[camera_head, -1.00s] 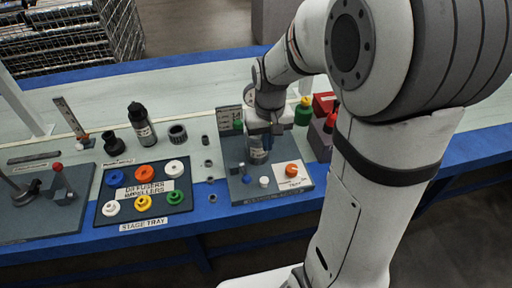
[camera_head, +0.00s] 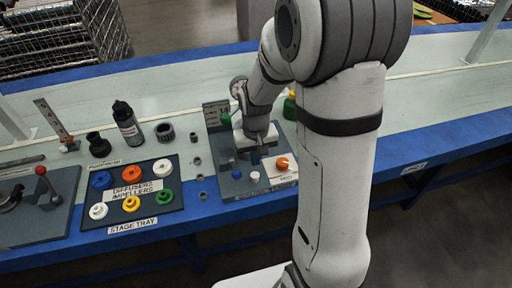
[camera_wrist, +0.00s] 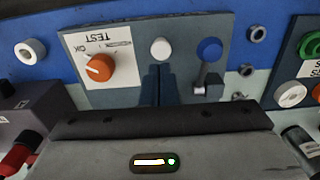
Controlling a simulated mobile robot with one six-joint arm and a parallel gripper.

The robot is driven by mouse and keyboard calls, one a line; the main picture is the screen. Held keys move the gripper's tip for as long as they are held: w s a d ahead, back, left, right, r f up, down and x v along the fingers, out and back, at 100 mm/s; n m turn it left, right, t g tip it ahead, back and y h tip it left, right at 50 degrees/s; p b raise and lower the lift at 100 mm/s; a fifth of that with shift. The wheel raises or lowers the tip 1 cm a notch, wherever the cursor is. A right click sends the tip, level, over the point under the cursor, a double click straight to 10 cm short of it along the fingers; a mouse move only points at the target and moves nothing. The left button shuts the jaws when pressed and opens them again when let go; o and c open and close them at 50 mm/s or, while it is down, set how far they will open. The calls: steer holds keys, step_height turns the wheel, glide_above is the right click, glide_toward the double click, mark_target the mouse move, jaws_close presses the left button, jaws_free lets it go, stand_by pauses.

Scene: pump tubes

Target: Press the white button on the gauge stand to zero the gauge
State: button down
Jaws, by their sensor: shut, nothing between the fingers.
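The white button (camera_head: 254,176) is a small round cap near the front of the grey gauge stand plate (camera_head: 222,186). It sits between a blue knob (camera_head: 237,174) and an orange knob (camera_head: 282,163). In the wrist view the white button (camera_wrist: 160,48) shows uncovered, just beyond the tips of my gripper (camera_wrist: 158,68). My gripper (camera_head: 263,152) is shut and empty, with its dark fingers side by side. The tips line up with the button sideways; I cannot tell their height above the plate. My wrist hides part of the stand's back.
Left of the stand is the stage tray (camera_head: 90,224) with several coloured rings. The bench right of my arm is clear.

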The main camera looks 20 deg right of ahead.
mark_target(256, 176)
steer(key=shift+f+b, duration=0.4)
steer(key=shift+f, duration=2.25)
step_height(256, 176, down, 2)
steer(key=shift+s+f+b, duration=0.1)
steer(key=shift+f+b, duration=0.1)
steer(key=shift+b, duration=0.65)
steer(key=shift+s, duration=0.2)
steer(key=shift+f, duration=0.2)
step_height(256, 176, up, 15)
steer(key=p, duration=0.5)
steer(key=shift+w, duration=0.3)
